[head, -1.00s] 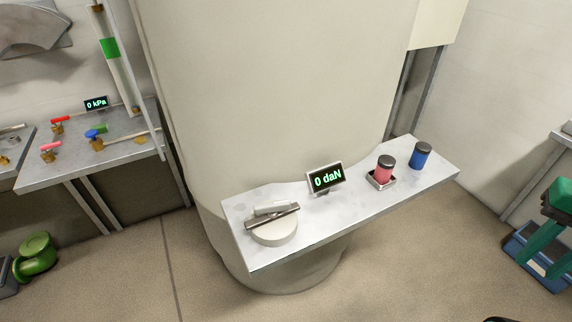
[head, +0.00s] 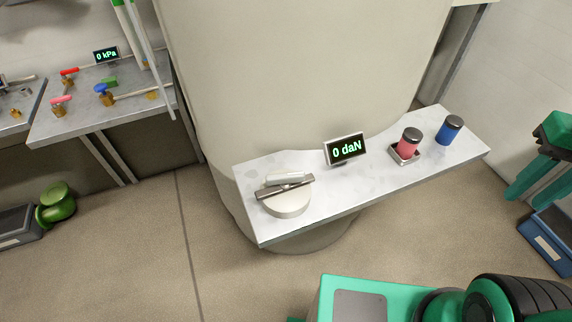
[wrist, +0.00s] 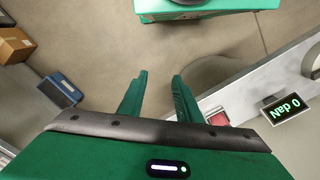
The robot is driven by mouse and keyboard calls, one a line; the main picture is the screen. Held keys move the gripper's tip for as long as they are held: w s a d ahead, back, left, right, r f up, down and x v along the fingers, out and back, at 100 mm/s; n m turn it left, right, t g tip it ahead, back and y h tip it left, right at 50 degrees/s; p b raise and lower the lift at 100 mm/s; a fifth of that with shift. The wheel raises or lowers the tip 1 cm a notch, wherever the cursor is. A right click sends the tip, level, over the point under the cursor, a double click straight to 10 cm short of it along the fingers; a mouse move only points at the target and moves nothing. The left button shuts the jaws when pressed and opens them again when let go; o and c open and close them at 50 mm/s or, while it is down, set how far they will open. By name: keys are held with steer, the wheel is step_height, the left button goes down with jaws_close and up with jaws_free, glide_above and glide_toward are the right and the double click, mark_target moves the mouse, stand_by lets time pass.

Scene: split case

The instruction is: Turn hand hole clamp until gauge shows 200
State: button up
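The hand hole clamp (head: 286,204) is a round pale disc with a grey bar across its top, on the left end of a narrow shelf (head: 375,175). The gauge (head: 345,149) stands mid-shelf and reads 0 daN. It also shows upside down in the wrist view (wrist: 288,107), where a grey rounded edge, perhaps the clamp, is cut off at the right. My gripper (head: 525,198) is at the right edge of the head view, well away from the clamp. In the wrist view my gripper (wrist: 159,75) has its two green fingers apart, with nothing between them.
A red jar (head: 408,143) in a small metal tray and a blue jar (head: 449,131) stand on the shelf's right part. A large pale column rises behind the shelf. A blue crate (head: 550,240) is on the floor at right. A bench (head: 110,125) with valves stands at left.

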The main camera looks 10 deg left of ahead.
steer(key=w+a+r+n, duration=0.2)
steer(key=w+a+n, duration=0.45)
steer(key=a, duration=0.25)
step_height(320, 180, up, 3)
steer(key=n, duration=1.7)
glide_above(286, 174)
step_height(286, 174, down, 10)
steer(key=shift+r, duration=0.15)
jaws_close()
